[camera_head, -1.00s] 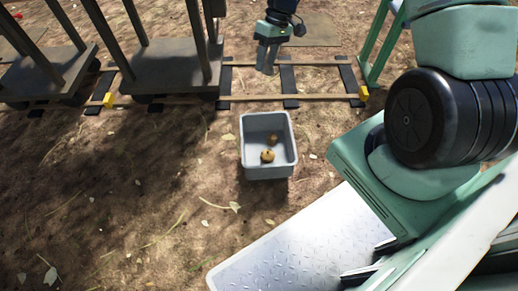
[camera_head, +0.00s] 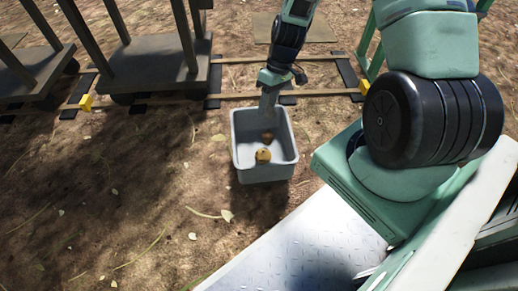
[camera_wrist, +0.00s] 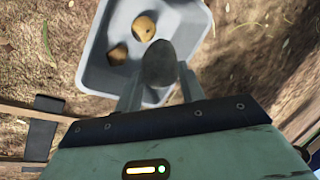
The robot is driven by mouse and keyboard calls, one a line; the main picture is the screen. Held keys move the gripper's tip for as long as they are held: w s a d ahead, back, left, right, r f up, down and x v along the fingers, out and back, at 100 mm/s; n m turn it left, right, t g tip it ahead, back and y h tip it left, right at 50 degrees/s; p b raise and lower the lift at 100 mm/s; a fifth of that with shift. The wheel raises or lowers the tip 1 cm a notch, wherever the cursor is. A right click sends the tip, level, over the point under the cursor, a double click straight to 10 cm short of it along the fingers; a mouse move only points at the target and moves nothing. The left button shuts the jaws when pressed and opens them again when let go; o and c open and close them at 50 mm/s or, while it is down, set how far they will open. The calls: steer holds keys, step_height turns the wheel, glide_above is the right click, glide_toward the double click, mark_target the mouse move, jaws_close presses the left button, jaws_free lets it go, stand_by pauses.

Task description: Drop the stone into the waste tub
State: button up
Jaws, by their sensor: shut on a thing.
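The grey waste tub (camera_head: 238,158) stands on the ground in the middle of the head view. It also shows at the top of the wrist view (camera_wrist: 97,70). My gripper (camera_head: 268,104) hangs over the tub's far edge, pointing down. In the wrist view it is shut on a dark grey stone (camera_wrist: 158,64), which sits between the fingertips and appears over the tub's inside. Two brownish lumps lie in the tub: a yellow-brown one (camera_head: 263,155) and a darker one (camera_head: 267,137). The stone cannot be made out clearly in the head view.
Rails (camera_head: 235,98) with dark sleepers run behind the tub. A cart (camera_head: 150,65) with tall posts stands on them at the left. My metal-plated base is at the lower right. The ground left of the tub is clear.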

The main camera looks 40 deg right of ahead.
step_height(320, 180, down, 4)
steer(key=b, duration=0.4)
steer(key=shift+f, duration=0.15)
steer(key=o, duration=1.4)
steer(key=p+v, duration=1)
steer(key=v, duration=0.7)
steer(key=shift+d+r, duration=0.1)
steer(key=shift+r, duration=0.15)
